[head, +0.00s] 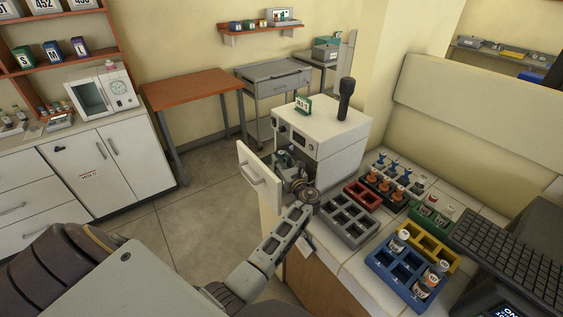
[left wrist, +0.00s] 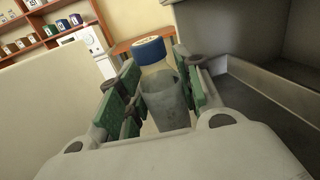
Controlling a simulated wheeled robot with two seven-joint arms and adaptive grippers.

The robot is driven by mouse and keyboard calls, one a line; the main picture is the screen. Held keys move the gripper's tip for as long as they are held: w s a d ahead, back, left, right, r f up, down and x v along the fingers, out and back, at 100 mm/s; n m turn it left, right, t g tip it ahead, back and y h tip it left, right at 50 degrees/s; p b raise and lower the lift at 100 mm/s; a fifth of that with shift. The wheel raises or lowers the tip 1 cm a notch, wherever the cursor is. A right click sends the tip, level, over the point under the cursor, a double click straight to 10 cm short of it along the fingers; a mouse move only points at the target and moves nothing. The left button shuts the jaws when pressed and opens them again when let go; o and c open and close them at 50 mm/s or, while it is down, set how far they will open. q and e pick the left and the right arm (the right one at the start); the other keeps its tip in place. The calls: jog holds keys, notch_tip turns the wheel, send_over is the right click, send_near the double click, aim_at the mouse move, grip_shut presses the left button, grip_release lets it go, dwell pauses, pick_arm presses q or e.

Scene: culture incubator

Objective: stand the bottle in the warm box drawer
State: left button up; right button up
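In the left wrist view the bottle (left wrist: 165,103) has a blue cap (left wrist: 149,49) and a grey, see-through body. It stands roughly upright between the green pads of my left gripper (left wrist: 158,92), which look closed against its sides. In the head view my left gripper (head: 289,166) is inside the pulled-out drawer's opening, behind the white drawer front (head: 258,178). The bottle is mostly hidden there by the gripper and wrist. The warm box (head: 325,133) is white. The bottle's base and the drawer floor under it cannot be made out. My right gripper is not in view.
A grey rack (head: 347,222), a red rack (head: 362,195) and a blue rack (head: 383,262) with bottles stand on the counter right of my left wrist. A black handled object (head: 346,95) and a sign (head: 303,105) top the warm box. A dark wall borders the drawer's right side (left wrist: 270,100).

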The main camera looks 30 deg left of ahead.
pick_arm(q)
jog(key=o, duration=0.3)
jog(key=shift+s+d+f, duration=0.1)
jog(key=shift+s+f, duration=0.05)
jog(key=shift+f, duration=0.6)
jog(key=shift+o, duration=0.2)
jog(key=shift+r, duration=0.1)
jog(key=shift+r+p, duration=0.3)
jog(key=shift+r, duration=0.2)
jog(key=b+v, duration=0.1)
jog(key=v, duration=0.9)
jog(key=shift+d+r+b, duration=0.15)
jog(key=shift+r+b, duration=0.05)
jog(key=shift+b, duration=0.2)
jog(key=shift+s+d+r, duration=0.1)
jog(key=shift+s+d, duration=0.2)
jog(key=shift+d, duration=0.3)
